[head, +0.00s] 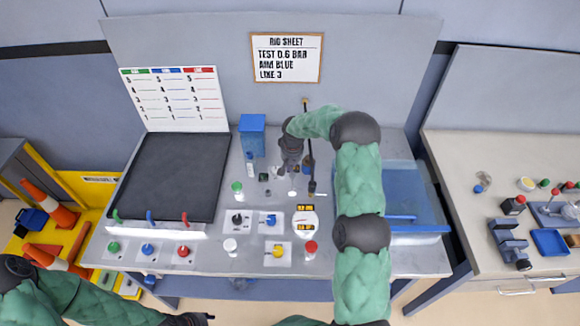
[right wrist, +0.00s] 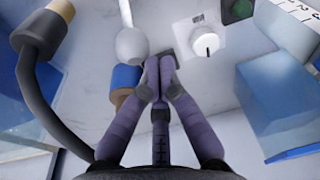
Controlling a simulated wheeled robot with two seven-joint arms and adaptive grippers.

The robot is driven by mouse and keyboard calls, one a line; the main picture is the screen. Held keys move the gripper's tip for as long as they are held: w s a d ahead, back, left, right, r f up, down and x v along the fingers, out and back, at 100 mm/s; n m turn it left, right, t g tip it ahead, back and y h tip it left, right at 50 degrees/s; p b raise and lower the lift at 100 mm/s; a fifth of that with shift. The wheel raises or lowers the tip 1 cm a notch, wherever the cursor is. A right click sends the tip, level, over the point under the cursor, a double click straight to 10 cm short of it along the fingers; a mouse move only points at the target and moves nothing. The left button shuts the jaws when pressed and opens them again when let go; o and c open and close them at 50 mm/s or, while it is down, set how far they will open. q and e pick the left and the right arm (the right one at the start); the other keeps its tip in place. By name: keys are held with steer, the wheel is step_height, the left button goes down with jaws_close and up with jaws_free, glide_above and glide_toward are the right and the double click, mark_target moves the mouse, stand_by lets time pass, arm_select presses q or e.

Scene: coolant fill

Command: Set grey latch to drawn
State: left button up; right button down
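My right gripper (head: 291,170) reaches down over the back middle of the bench in the head view. In the right wrist view its fingers (right wrist: 160,72) are together, with nothing clearly visible between them. A small dark grey piece (right wrist: 180,62) lies just behind the fingertips and is partly covered by them. It may be the grey latch, but its position and any contact cannot be told. A white ball-topped part (right wrist: 131,45) stands beside the fingertips. My left gripper (head: 190,319) is at the bottom edge of the head view, with its fingers unclear.
A white knob on a plate (right wrist: 205,45) is near the fingertips. A blue box (head: 252,134) stands at the back. A blue tray (head: 415,226) lies right of my right arm. Coloured knobs, including a yellow one (head: 278,251), line the front. The rig sheet (head: 286,57) hangs behind.

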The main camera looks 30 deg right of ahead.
steer(key=s+t+b, duration=0.1)
steer(key=b, duration=0.5)
steer(key=s+a+t+h+b, duration=0.1)
steer(key=b, duration=0.5)
steer(key=s+a+r+t+h+b, duration=0.1)
steer(key=s+b, duration=0.1)
steer(key=b, duration=0.5)
steer(key=shift+a+t, duration=0.25)
steer(key=shift+t, duration=0.15)
steer(key=shift+s+a+r+b, duration=0.15)
steer(key=shift+s+a+b, duration=0.2)
steer(key=shift+b, duration=0.65)
steer(key=s+b, duration=0.1)
steer(key=a+b, duration=0.1)
steer(key=s+b, duration=0.1)
steer(key=shift+s+a+f+b, duration=0.15)
steer(key=shift+s+f+b, duration=0.1)
steer(key=shift+s+b, duration=0.1)
